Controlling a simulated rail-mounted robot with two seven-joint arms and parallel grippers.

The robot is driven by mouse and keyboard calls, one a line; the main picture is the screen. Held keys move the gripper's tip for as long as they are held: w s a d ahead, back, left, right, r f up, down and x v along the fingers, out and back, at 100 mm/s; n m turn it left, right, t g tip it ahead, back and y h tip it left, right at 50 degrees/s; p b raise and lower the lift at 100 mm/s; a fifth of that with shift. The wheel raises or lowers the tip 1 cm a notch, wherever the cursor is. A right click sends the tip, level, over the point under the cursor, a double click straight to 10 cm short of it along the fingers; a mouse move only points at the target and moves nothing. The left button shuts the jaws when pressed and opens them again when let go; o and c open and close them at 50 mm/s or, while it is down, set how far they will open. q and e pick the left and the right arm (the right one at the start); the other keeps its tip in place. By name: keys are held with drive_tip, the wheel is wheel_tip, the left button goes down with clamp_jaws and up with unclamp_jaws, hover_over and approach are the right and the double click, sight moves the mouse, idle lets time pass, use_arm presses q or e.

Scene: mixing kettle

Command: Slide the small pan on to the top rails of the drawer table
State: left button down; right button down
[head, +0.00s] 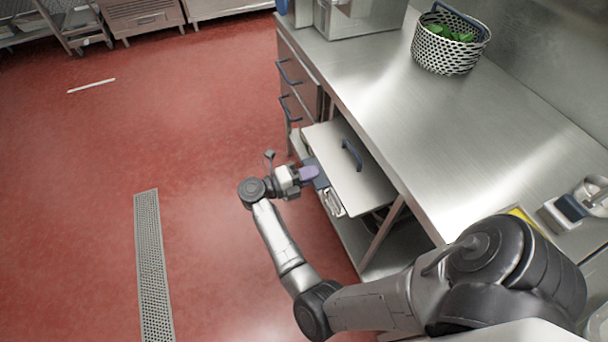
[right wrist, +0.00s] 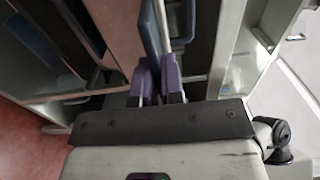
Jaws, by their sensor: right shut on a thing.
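The small pan appears as a flat steel top (head: 340,165) with a dark blue bar handle (head: 352,154). It juts partly out of the open bay of the drawer table (head: 390,85), its far side under the worktop. My right gripper (head: 312,174) is at the pan's outer side with its purple fingers closed. In the right wrist view the fingers (right wrist: 157,80) are close around a blue-grey part (right wrist: 153,30), apparently a handle of the pan. The rails are hidden by the pan and worktop, so I cannot tell whether it rests on them. My left gripper is out of view.
Two drawers with blue handles (head: 290,72) are shut left of the bay. A lower shelf (head: 345,230) lies under the pan. A perforated basket (head: 448,45) of greens stands on the worktop. The red floor beside my arm is clear, with a drain grate (head: 153,265).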

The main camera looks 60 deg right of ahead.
sight(341, 163)
drive_tip(key=shift+s+d+r, duration=0.15)
drive_tip(key=shift+d, duration=0.1)
idle(0.3)
drive_tip(key=shift+p+x, duration=0.5)
drive_tip(key=shift+x, duration=0.95)
drive_tip(key=shift+p+x, duration=0.65)
drive_tip(key=shift+x, duration=3.65)
